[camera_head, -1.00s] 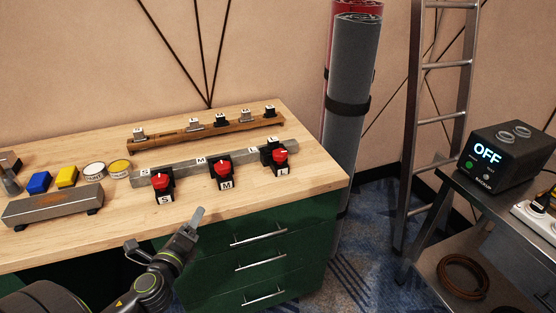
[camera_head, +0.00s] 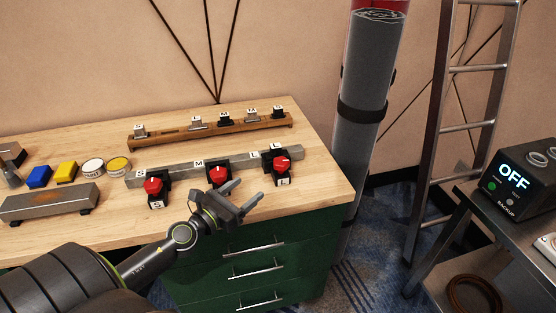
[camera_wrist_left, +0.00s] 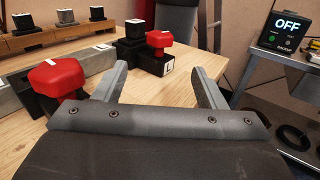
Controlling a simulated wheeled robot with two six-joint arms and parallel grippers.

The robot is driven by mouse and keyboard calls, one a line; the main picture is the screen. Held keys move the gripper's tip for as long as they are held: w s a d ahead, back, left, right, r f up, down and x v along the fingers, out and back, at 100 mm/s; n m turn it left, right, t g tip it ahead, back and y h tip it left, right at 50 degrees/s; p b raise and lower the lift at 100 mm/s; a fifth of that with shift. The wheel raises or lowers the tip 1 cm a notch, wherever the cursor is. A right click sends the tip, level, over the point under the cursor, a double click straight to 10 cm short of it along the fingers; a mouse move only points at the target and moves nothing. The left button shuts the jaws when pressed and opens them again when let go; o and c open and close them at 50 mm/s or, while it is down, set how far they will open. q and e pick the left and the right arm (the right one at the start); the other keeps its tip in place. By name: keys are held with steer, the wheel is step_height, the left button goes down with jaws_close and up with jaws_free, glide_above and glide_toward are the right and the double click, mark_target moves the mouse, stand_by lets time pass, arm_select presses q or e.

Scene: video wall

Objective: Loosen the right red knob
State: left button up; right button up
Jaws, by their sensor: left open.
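The right red knob (camera_head: 281,164) sits on a black block labelled L at the right end of a grey bar (camera_head: 178,172) on the workbench. In the left wrist view the right red knob (camera_wrist_left: 158,40) stands beyond the fingers, a little left of the middle of the gap. My left gripper (camera_head: 254,192) is open and empty, in front of and left of that knob, apart from it. The middle red knob (camera_head: 219,175) is just behind the gripper and shows large at the left of the wrist view (camera_wrist_left: 55,78). The left red knob (camera_head: 153,186) is clear of it. My right gripper does not show.
A wooden rack (camera_head: 210,129) with several labelled blocks lies at the back of the bench (camera_head: 318,165). Tins, yellow and blue blocks and a grey box (camera_head: 50,202) are at left. A ladder (camera_head: 435,150), rolled mats and a black OFF box (camera_head: 515,180) stand right of the bench.

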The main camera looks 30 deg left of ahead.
mark_target(276, 167)
arm_select(q)
steer(key=w, duration=0.4)
steer(key=w+d+p, duration=0.1)
steer(key=w, duration=0.3)
steer(key=w+p, duration=0.1)
steer(key=w, duration=0.4)
steer(key=shift+d+f, duration=0.1)
steer(key=shift+d, duration=0.05)
steer(key=shift+w, duration=0.4)
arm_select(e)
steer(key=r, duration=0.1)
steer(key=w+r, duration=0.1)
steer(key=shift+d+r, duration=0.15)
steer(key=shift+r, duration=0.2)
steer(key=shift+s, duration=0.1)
